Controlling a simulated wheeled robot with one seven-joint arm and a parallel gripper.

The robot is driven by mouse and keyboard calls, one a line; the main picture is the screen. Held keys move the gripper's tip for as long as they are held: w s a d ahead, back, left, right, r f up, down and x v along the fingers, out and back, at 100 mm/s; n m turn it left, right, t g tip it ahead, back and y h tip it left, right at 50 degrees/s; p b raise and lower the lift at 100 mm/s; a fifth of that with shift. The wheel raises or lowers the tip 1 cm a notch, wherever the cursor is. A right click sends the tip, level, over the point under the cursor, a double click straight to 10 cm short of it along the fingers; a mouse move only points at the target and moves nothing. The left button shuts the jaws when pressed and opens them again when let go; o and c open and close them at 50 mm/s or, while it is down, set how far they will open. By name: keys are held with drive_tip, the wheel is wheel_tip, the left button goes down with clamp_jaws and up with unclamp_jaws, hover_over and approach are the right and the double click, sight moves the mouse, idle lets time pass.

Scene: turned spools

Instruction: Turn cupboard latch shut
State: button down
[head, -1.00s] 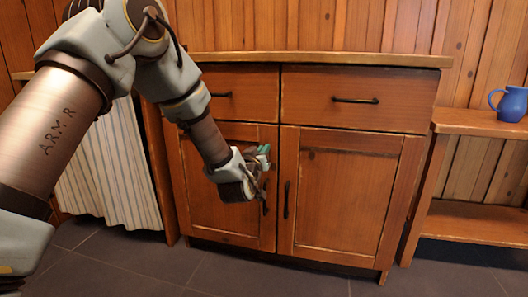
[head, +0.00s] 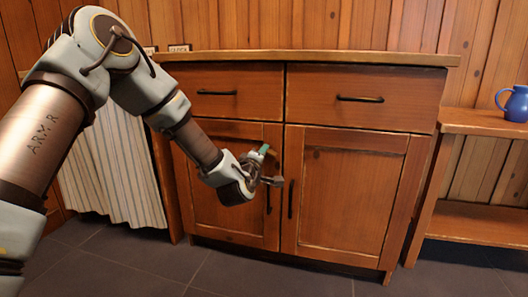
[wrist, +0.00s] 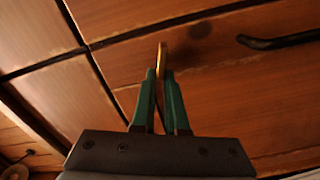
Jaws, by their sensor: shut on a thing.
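The wooden cupboard (head: 345,190) has two doors, both lying flush in the front in the head view. My gripper (head: 272,166) is at the upper inner corner of the left door (head: 225,205), near the seam. In the wrist view, the green fingers of my gripper (wrist: 160,85) are closed on a narrow brass-coloured latch (wrist: 163,55), whose end stands out past the fingertips. The rest of the latch is hidden by the fingers, and its mount on the wood cannot be made out. In the head view the gripper hides the latch.
Dark bar handles hang on the left door (head: 268,199) and right door (head: 290,199), just below my gripper. Two drawers (head: 365,99) are above. A side shelf (head: 480,121) with a blue jug (head: 515,104) stands at right, a striped curtain (head: 115,170) at left. The floor (head: 230,272) in front is clear.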

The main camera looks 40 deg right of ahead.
drive_tip(key=shift+w+f+n, duration=0.1)
drive_tip(key=shift+f+n, duration=0.1)
drive_tip(key=shift+n, duration=0.75)
drive_tip(key=shift+f+n, duration=0.15)
drive_tip(key=shift+n, duration=0.8)
drive_tip(key=c, duration=0.9)
unclamp_jaws()
drive_tip(key=shift+c, duration=0.2)
drive_tip(key=p+v, duration=0.3)
drive_tip(key=v, duration=0.8)
drive_tip(key=shift+w+f, duration=0.1)
drive_tip(key=shift+w, duration=0.05)
